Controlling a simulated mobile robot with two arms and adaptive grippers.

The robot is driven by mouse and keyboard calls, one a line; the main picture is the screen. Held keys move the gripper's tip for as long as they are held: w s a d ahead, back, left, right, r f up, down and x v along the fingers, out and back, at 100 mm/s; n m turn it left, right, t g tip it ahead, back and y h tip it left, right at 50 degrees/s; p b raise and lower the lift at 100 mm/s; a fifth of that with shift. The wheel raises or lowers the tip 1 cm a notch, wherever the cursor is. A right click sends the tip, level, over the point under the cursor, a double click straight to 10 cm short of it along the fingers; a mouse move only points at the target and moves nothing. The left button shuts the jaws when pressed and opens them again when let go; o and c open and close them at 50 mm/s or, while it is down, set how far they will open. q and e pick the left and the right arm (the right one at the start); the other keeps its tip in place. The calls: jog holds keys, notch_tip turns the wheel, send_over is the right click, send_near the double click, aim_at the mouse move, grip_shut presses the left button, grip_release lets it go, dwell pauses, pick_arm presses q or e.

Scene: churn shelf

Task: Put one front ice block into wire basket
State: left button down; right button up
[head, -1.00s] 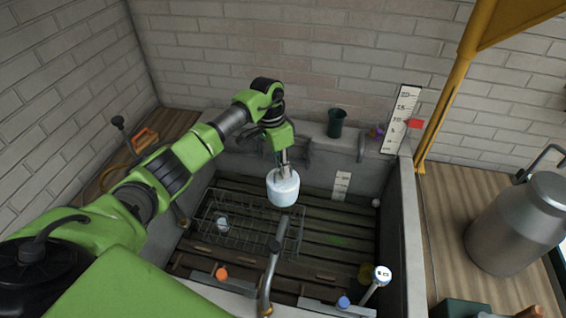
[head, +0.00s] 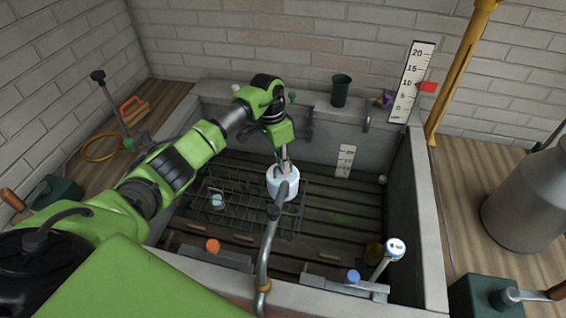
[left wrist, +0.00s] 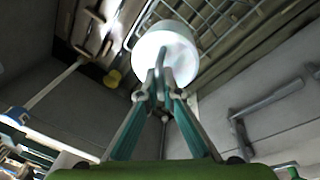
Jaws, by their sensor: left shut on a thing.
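My left gripper (head: 284,163) is shut on a pale, whitish ice block (head: 275,184), short and round like a drum. The block hangs below the fingers, over the right part of the wire basket (head: 303,213) in the stone trough. The curved metal spout partly covers the block in the head view. In the left wrist view, the fingertips (left wrist: 160,88) meet at the block (left wrist: 175,45), and basket wires (left wrist: 205,18) show behind it. I cannot tell whether the block touches the basket. My right gripper is not in view.
The metal spout (head: 264,255) rises at the trough's front, close to the held block. A small pale thing (head: 218,201) shows at the basket. A white-topped gauge (head: 395,248) stands front right. A metal can (head: 525,205) stands right of the trough. The trough's right floor is mostly clear.

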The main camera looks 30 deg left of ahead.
pick_arm(q)
notch_tip(320, 180, down, 14)
jog(key=b, duration=0.7)
jog(key=shift+r, duration=0.25)
jog(key=c, duration=2.2)
grip_release()
jog(key=shift+o, duration=0.2)
jog(key=o, duration=0.5)
jog(key=shift+f, duration=0.15)
jog(key=shift+o, duration=0.2)
jog(key=shift+r+p, duration=5.75)
jog(key=shift+r, duration=0.35)
